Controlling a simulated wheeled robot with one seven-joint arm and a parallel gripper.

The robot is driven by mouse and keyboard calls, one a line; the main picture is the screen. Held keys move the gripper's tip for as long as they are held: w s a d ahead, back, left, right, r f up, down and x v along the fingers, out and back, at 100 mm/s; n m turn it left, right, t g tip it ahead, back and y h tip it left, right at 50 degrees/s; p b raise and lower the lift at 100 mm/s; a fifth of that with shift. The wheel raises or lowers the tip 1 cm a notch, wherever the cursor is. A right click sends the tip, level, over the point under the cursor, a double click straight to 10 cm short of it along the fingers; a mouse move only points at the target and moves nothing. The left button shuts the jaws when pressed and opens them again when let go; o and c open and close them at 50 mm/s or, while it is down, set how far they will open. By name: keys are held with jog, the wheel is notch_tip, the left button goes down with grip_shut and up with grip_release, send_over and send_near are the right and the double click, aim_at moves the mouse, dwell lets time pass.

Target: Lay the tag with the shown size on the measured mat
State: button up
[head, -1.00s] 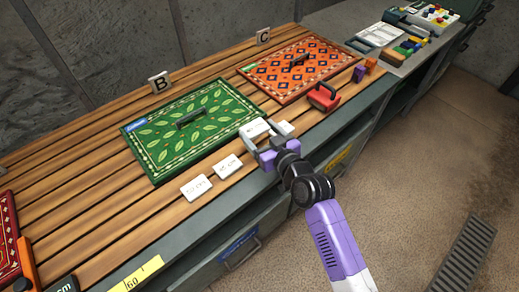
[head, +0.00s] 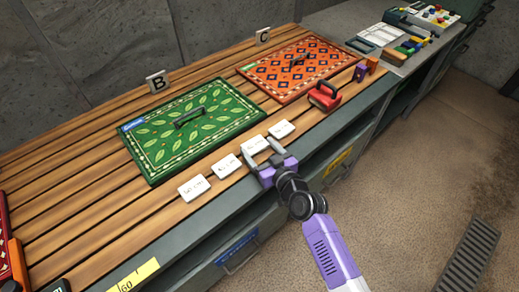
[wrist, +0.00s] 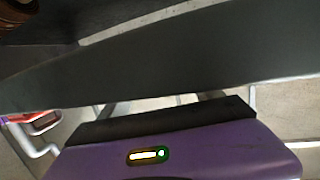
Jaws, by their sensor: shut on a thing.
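Several white tags with small dark writing lie in a row along the bench's front, below the green mat (head: 160,165). I see a left tag (head: 193,187), a second tag (head: 227,165), a third tag (head: 257,144) and a right tag (head: 281,129). The writing is too small to read surely. My gripper (head: 262,150) is shut on the third tag, whose height above the slats I cannot tell. A red mat (head: 5,235) is cut off at the left edge; an orange mat (head: 330,65) lies at the back. The wrist view shows no tag clearly.
Marker B (head: 157,82) and marker C (head: 263,36) stand behind the green and orange mats. A red handled block (head: 324,97) sits right of the tags. A yellow strip (head: 135,275) reading 60 is on the bench's front edge. Mats carry raised dark handles.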

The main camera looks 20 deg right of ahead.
jog(key=shift+f, duration=0.2)
jog(key=o, duration=1.3)
jog(key=shift+o, duration=0.2)
jog(key=shift+r, duration=0.15)
